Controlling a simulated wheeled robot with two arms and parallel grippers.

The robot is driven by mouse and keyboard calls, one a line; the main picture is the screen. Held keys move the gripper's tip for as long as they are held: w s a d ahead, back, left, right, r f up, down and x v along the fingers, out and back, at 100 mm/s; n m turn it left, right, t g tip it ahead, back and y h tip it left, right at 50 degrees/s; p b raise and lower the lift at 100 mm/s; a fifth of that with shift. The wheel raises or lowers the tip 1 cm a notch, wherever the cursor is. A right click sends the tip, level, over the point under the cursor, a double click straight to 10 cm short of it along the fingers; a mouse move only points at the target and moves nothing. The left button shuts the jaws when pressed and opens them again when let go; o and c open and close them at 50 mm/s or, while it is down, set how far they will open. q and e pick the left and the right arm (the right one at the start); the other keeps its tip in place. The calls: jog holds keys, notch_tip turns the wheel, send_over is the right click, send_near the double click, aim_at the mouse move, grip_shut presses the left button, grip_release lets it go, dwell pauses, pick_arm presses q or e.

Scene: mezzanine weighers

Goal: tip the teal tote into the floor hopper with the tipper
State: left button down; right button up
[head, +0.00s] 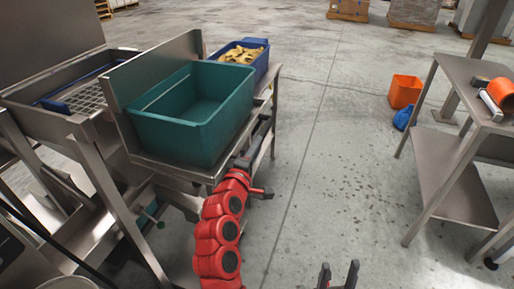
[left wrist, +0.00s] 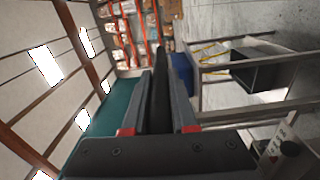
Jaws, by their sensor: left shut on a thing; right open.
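The teal tote (head: 190,137) sits upright on a steel stand (head: 170,170), against a tall steel plate (head: 150,72). The part of its inside that I see looks empty. My left gripper (head: 262,143) is beside the tote's right side. In the left wrist view, its fingers (left wrist: 160,105) are shut on a dark bar (left wrist: 161,75), which looks like the tipper's handle. The tote's teal wall (left wrist: 108,112) is just left of them. A steel trough with a grate (head: 85,100) lies left of the plate; I cannot tell whether it is the floor hopper. My right gripper (head: 338,276) is open and empty.
A blue tote (head: 247,62) with yellow items stands behind the teal one. A steel table (head: 455,75) is at the right, with an orange bucket (head: 404,91) and a blue item (head: 405,117) on the floor nearby. The concrete floor between is clear.

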pick_arm(q)
jog(key=shift+f, duration=0.55)
jog(key=c, duration=1)
grip_release()
jog(key=shift+o, duration=1.3)
jog(key=shift+a, duration=0.1)
jog(key=shift+r, duration=0.1)
jog(key=shift+s+a+r, duration=0.1)
jog(key=shift+s+a, duration=0.05)
jog(key=shift+s, duration=0.25)
jog(key=p+v, duration=0.9)
jog(key=v, duration=0.7)
jog(key=shift+s, duration=0.25)
